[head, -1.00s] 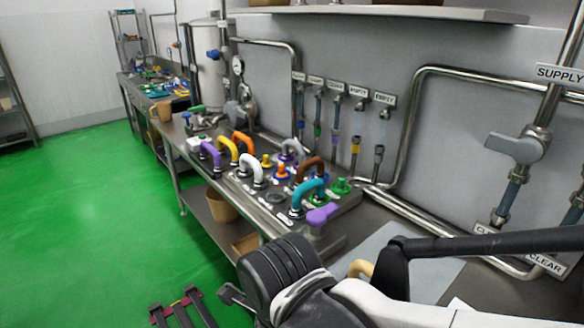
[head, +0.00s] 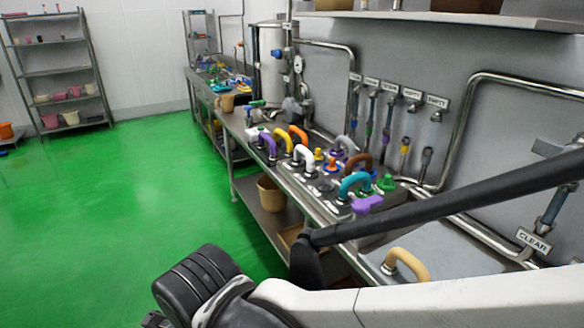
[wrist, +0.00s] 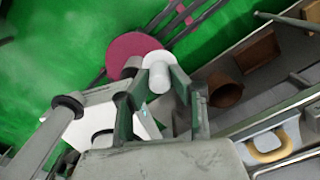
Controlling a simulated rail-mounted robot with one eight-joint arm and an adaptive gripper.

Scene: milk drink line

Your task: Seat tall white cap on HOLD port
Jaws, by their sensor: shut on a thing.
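In the wrist view my gripper (wrist: 157,86) is shut on a white cap (wrist: 158,64), which has a rounded wide top and a narrower stem between the fingers. The cap is held out over the green floor, away from the bench. In the head view my arm hides the gripper and cap. The port panel (head: 318,197) on the bench carries several coloured U-shaped hoses and small caps. I cannot read its port labels, so I cannot tell which port is HOLD.
A teal hose (head: 357,181) and a purple handle (head: 368,204) stand at the panel's near end. A tan U-shaped handle (head: 408,262) sits on the near bench. Wall pipes (head: 462,105) run behind. A brown bin (head: 271,194) is on the lower shelf. The green floor (head: 110,215) at left is open.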

